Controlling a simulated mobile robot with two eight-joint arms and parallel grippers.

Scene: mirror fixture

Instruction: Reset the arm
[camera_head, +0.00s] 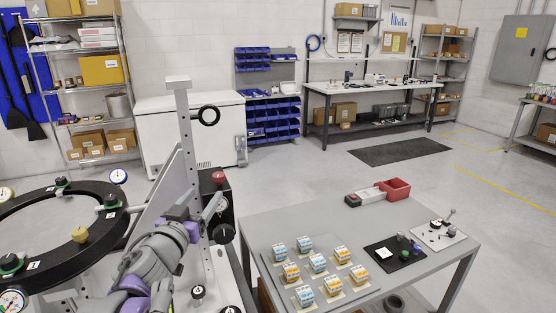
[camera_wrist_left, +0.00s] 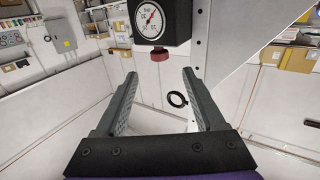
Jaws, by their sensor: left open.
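My left arm comes up from the bottom left in the head view. Its gripper (camera_head: 200,211) is beside the upright grey fixture post (camera_head: 182,125), close to a black box with a gauge (camera_head: 222,206) and a red knob (camera_head: 218,177). In the left wrist view the two grey fingers of the gripper (camera_wrist_left: 158,98) are apart with nothing between them. The gauge box (camera_wrist_left: 162,20) and its red knob (camera_wrist_left: 159,55) show beyond the fingertips in that view. A black ring (camera_head: 209,115) sits out from the post; it also shows in the wrist view (camera_wrist_left: 178,99). My right gripper is not visible.
A large black ring fixture (camera_head: 35,253) with clamps and dial gauges stands at the left. A grey table (camera_head: 262,228) at right holds several small labelled boxes, a red tray (camera_head: 396,189) and a black plate (camera_head: 380,266). Open floor (camera_head: 310,180) lies behind the table.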

